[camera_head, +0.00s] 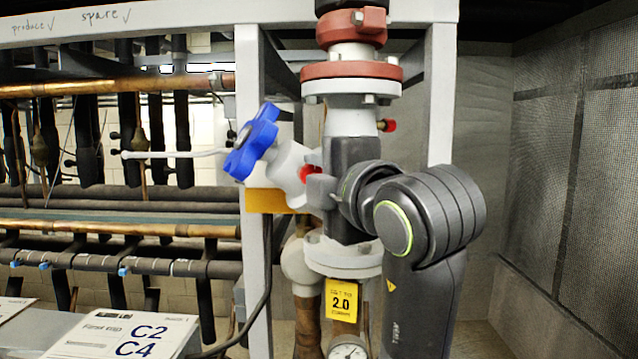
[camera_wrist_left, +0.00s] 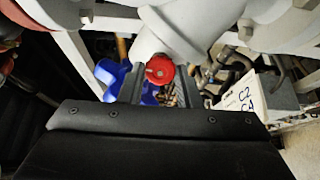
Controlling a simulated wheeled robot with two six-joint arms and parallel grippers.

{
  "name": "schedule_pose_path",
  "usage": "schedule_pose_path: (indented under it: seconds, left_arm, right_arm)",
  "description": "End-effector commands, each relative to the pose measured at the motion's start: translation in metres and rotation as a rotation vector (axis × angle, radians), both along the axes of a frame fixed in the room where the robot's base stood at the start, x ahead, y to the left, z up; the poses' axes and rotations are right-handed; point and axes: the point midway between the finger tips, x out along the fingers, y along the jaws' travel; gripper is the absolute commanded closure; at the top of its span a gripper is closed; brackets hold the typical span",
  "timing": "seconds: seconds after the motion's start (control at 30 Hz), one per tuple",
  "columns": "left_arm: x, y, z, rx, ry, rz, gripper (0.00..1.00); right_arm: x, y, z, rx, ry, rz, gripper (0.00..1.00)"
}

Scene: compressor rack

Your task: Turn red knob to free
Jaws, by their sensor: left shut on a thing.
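The red knob (camera_head: 308,173) sits on the white angled valve body (camera_head: 288,168), beside the blue handwheel (camera_head: 251,141). My left gripper (camera_head: 311,184) reaches it from the right with its fingers at the knob, partly covering it. In the left wrist view the red knob (camera_wrist_left: 159,70) shows as a round face between the tips of the two dark fingers of my left gripper (camera_wrist_left: 160,78). The gripper is shut on the knob. The knob's far side is hidden, and I see no clear mark of its turn position. My right gripper is not in view.
A vertical pipe with red flanges (camera_head: 352,71) stands close behind my arm, with a second small red cap (camera_head: 387,125) on it. Grey frame posts (camera_head: 252,270) flank the valve.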

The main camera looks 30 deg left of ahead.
Motion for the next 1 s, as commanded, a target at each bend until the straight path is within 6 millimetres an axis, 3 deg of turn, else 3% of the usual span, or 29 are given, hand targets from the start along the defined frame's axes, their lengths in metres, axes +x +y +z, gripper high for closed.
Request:
schedule_pose_path:
  seconds: [0.67,0.7,0.87,1.0]
  left_arm:
    - [0.0004,-0.0001,-0.0014,-0.034,-0.051,-0.001,0.93]
    - [0.0004,-0.0001,-0.0014,-0.034,-0.051,-0.001,0.67]
    - [0.0003,-0.0002,-0.0010,-0.033,-0.051,-0.001,0.48]
    - [0.0002,-0.0001,-0.0007,-0.032,-0.052,-0.001,0.48]
  right_arm:
    - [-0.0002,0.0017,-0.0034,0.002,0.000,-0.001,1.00]
    - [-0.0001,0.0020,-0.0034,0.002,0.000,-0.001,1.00]
    - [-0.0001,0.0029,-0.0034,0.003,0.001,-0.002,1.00]
    - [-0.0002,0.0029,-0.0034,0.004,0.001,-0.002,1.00]
